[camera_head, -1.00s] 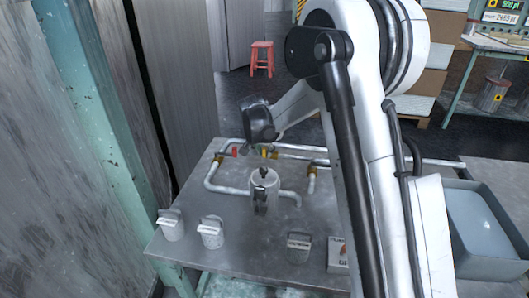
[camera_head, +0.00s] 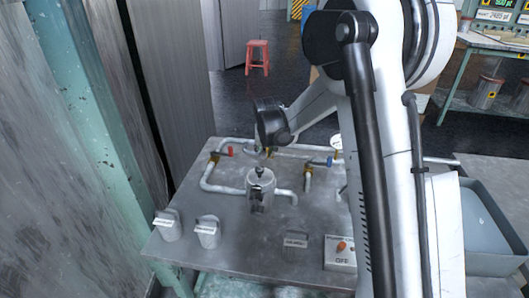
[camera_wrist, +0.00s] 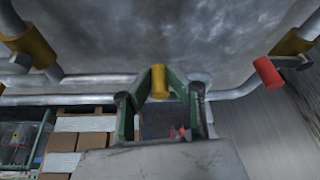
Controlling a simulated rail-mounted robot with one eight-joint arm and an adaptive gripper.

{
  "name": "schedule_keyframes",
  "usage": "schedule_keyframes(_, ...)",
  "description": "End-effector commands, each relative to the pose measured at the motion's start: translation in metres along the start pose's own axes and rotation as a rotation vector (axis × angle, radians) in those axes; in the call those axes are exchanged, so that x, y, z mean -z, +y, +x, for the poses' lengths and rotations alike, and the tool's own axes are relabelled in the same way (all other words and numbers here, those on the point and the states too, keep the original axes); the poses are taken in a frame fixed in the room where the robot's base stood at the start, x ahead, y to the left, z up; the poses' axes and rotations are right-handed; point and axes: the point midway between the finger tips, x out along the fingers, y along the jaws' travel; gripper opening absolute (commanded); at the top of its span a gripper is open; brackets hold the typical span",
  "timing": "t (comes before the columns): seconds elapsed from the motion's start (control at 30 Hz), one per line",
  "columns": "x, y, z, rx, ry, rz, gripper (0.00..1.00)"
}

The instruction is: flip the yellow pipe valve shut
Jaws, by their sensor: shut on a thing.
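The yellow valve handle (camera_wrist: 159,80) shows upright in the wrist view, between the two fingertips of my gripper (camera_wrist: 160,88). The green-sided fingers close in on it from left and right, and my gripper is shut on it. In the body camera view my wrist hangs over the back of the pipework, and the fingers and the handle are mostly hidden or too small to read. I cannot tell the handle's exact angle to its pipe.
A red valve handle (camera_head: 231,151) is left of my gripper and a blue one (camera_head: 329,160) to the right. Grey pipes surround a metal canister (camera_head: 261,192). Two lidded cups and a switch box (camera_head: 340,257) stand in front. A grey tray (camera_head: 487,268) is at right.

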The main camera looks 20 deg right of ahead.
Motion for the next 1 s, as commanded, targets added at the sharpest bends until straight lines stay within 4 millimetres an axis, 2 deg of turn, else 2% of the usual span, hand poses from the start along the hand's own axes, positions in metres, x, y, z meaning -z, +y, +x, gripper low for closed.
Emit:
schedule_keyframes(0.2, 0.000, 0.001, 0.000, -0.002, 0.000, 0.000, 0.00)
schedule_keyframes(0.23, 0.000, 0.001, 0.000, -0.002, 0.000, 0.001, 0.17)
schedule_keyframes(0.37, 0.000, 0.001, 0.000, -0.002, 0.000, 0.001, 0.34)
schedule_keyframes(0.73, 0.000, 0.000, -0.005, -0.001, 0.000, 0.001, 0.34)
schedule_keyframes(0.87, 0.000, 0.000, -0.021, -0.001, 0.000, 0.001, 0.34)
schedule_keyframes(1.0, 0.000, 0.000, -0.045, -0.001, 0.000, 0.001, 0.34)
